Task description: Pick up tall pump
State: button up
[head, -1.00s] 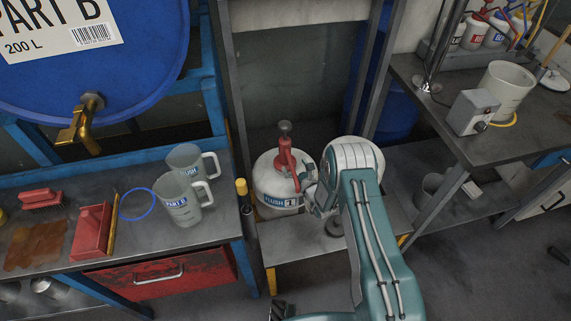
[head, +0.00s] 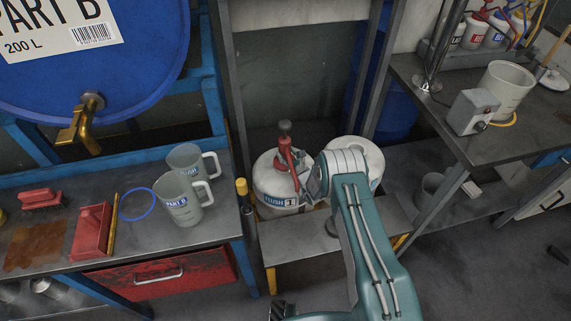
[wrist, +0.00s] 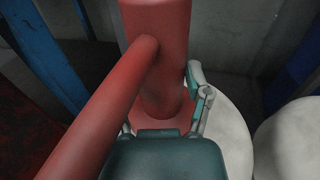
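The tall pump (head: 285,150) is red with a dark knob on top and a side spout. It stands upright on a white container marked FLUSH 1 (head: 282,202). My gripper (head: 309,186) is at the pump's right side, low by the container's top. In the wrist view the red pump body (wrist: 165,70) fills the upper middle, and its spout runs down to the lower left. My gripper (wrist: 162,105) looks open, with its right finger beside the pump body. The left finger is mostly hidden behind the spout. I cannot tell whether a finger touches the pump.
A second white container (head: 368,158) stands close on the right, partly behind my arm. Both are on a low grey bench (head: 290,250) between steel posts. Two measuring jugs (head: 180,205) and a red box (head: 91,230) are on the left bench.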

jog(key=shift+r, duration=0.1)
notch_tip(320, 180, up, 58)
jog(key=shift+r, duration=0.25)
dwell(3.2)
